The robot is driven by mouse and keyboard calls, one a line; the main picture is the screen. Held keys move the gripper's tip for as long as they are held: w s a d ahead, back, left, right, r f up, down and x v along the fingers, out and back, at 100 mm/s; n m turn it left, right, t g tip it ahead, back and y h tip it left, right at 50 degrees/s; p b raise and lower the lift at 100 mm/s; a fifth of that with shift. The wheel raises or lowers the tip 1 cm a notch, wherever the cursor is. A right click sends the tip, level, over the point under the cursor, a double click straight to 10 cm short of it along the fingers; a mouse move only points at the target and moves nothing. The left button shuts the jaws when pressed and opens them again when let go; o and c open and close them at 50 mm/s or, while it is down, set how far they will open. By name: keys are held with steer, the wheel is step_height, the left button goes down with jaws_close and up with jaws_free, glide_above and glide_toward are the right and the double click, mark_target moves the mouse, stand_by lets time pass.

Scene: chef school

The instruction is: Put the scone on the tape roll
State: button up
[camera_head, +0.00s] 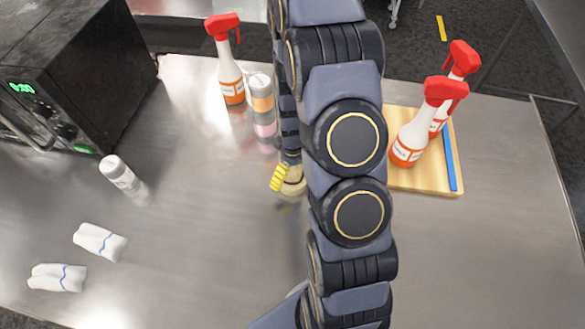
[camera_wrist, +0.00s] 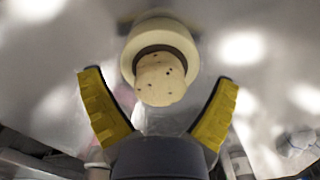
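In the wrist view the scone (camera_wrist: 160,80) is a pale, short round piece with dark specks. It overlaps the lower part of the cream tape roll (camera_wrist: 178,30) and covers much of its dark hole. It looks to be on the roll, but I cannot tell exactly how it rests. My gripper (camera_wrist: 158,77) has its yellow fingers spread wide, one on each side of the scone, with clear gaps. In the head view my gripper (camera_head: 281,180) is low over the table, mostly hidden by my arm. A cream object (camera_head: 294,183) shows beside the yellow finger, partly covered.
A spray bottle (camera_head: 230,75) and a stack of jars (camera_head: 264,108) stand behind left. A wooden board (camera_head: 425,185) at right bears two spray bottles and a blue strip. A white bottle (camera_head: 120,174), two folded cloths (camera_head: 99,242) and a black microwave (camera_head: 85,60) are left. The front-right table is clear.

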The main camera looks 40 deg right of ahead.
step_height(320, 180, up, 11)
steer(key=shift+r, duration=0.1)
steer(key=s+a+r+m, duration=0.1)
steer(key=s+a+r, duration=0.5)
steer(key=s+r, duration=0.2)
steer(key=s+a+r+m+g, duration=0.1)
steer(key=s+a+r+m, duration=0.1)
steer(key=s+a+r, duration=0.5)
steer(key=s+r, duration=0.1)
steer(key=s, duration=0.1)
steer(key=shift+s+g, duration=0.3)
stand_by(0.7)
